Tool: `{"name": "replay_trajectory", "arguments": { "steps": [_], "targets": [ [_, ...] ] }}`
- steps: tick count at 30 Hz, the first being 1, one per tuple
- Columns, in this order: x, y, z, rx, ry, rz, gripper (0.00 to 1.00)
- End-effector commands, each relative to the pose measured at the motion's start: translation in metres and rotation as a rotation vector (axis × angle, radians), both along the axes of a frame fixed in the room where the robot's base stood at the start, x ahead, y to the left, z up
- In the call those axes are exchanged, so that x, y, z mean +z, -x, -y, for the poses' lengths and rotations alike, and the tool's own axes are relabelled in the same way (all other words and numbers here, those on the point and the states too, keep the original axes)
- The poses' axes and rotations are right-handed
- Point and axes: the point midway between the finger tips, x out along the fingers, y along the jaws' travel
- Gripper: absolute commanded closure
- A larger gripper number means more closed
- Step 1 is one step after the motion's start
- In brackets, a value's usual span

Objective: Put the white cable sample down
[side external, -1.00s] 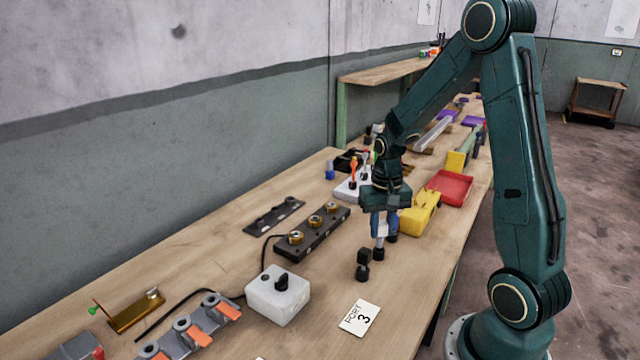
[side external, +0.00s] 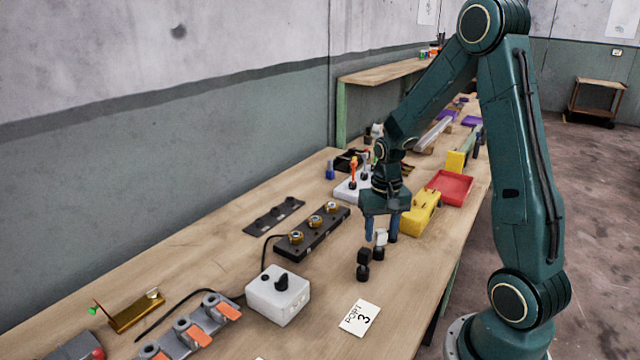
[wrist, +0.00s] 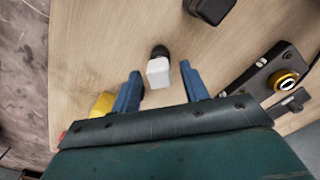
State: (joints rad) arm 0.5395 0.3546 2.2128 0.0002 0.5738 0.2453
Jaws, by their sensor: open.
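The white cable sample (side external: 380,238) stands upright on the bench on its dark foot. In the wrist view the white sample (wrist: 158,72) sits between and slightly beyond the blue fingertips, with a gap on both sides. My gripper (side external: 381,226) is open above and around the top of the sample. Its spread fingers also show in the wrist view (wrist: 160,80), empty. The sample's far side is hidden.
A black sample (side external: 363,264) stands close in front of the white one. A dark rail with brass rings (side external: 312,232) lies to the left. A yellow case (side external: 421,212) and red tray (side external: 450,187) are behind right. A white switch box (side external: 278,297) and "PORT 3" card (side external: 359,318) are nearer.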

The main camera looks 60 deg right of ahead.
Motion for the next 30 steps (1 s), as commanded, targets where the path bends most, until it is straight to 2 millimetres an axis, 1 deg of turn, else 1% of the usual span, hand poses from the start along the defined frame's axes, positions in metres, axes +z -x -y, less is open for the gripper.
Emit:
{"name": "replay_trajectory", "arguments": {
  "steps": [5,11,14,24,30],
  "targets": [
    [0.006,-0.001,0.000,0.000,0.001,0.003,0.55],
    [0.023,-0.001,0.000,0.000,0.002,0.004,0.55],
    [0.037,-0.001,0.001,0.000,0.003,0.004,0.55],
    [0.094,-0.001,0.001,0.000,0.004,0.005,0.55],
    [0.118,-0.001,0.000,0.000,0.001,0.003,0.55]
  ]
}}
